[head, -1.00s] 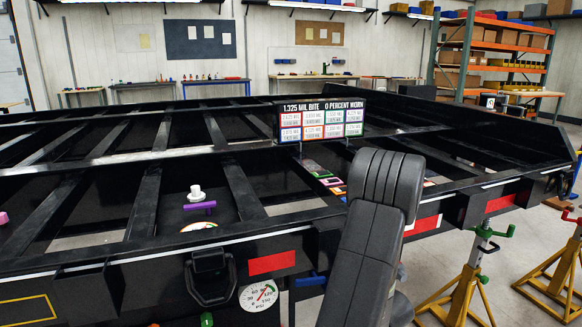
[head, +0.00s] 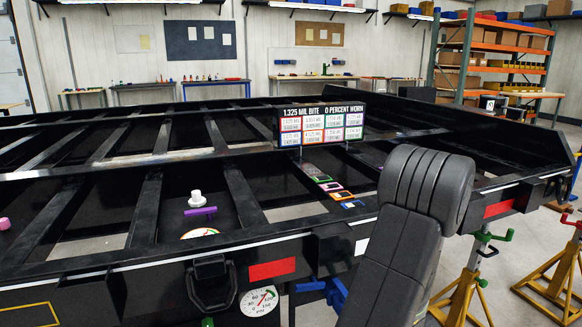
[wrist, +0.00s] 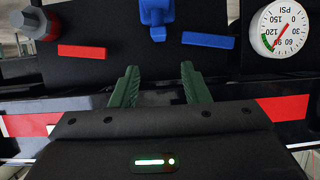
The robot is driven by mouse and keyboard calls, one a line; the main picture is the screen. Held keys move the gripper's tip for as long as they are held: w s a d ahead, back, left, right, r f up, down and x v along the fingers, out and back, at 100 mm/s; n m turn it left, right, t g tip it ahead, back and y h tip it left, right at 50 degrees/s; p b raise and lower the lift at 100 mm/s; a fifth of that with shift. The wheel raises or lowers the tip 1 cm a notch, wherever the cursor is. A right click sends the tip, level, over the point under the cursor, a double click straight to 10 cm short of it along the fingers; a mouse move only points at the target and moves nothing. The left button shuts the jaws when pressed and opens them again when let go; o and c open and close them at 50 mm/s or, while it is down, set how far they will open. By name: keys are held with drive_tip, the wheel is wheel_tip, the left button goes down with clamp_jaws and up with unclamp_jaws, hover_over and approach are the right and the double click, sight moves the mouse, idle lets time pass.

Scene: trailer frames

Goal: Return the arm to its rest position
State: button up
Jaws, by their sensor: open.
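My gripper (wrist: 160,88) shows in the wrist view as two green fingers standing well apart, with nothing between them. It is open and empty. Its fingertips point at a dark panel bearing a blue knob (wrist: 152,14), a blue bar (wrist: 208,40) and a red bar (wrist: 82,52); I cannot tell the gap to the panel. In the head view, my dark grey arm rises at the lower right in front of the trailer frame (head: 107,258). The gripper itself is out of the head view.
A PSI gauge (head: 260,301) is on the frame's near side, left of my arm. A sign board (head: 321,124) stands on the frame. Yellow jack stands (head: 475,285) stand at the right. A grey and red knob (wrist: 35,23) shows in the wrist view.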

sight(341, 283)
drive_tip(key=b+x, duration=0.2)
drive_tip(key=x, duration=0.9)
drive_tip(key=shift+w+a+f, duration=0.1)
drive_tip(key=shift+w+f, duration=0.05)
drive_tip(key=shift+f, duration=0.05)
drive_tip(key=shift+r+m+h+b, duration=0.15)
drive_tip(key=shift+m+h+b, duration=0.35)
drive_tip(key=shift+b, duration=0.2)
drive_tip(key=shift+d+m+t+h+b, duration=0.2)
drive_tip(key=shift+m+t+h+b, duration=0.2)
drive_tip(key=shift+m+h, duration=0.6)
drive_tip(key=shift+m+h, duration=0.3)
drive_tip(key=shift+h, duration=0.2)
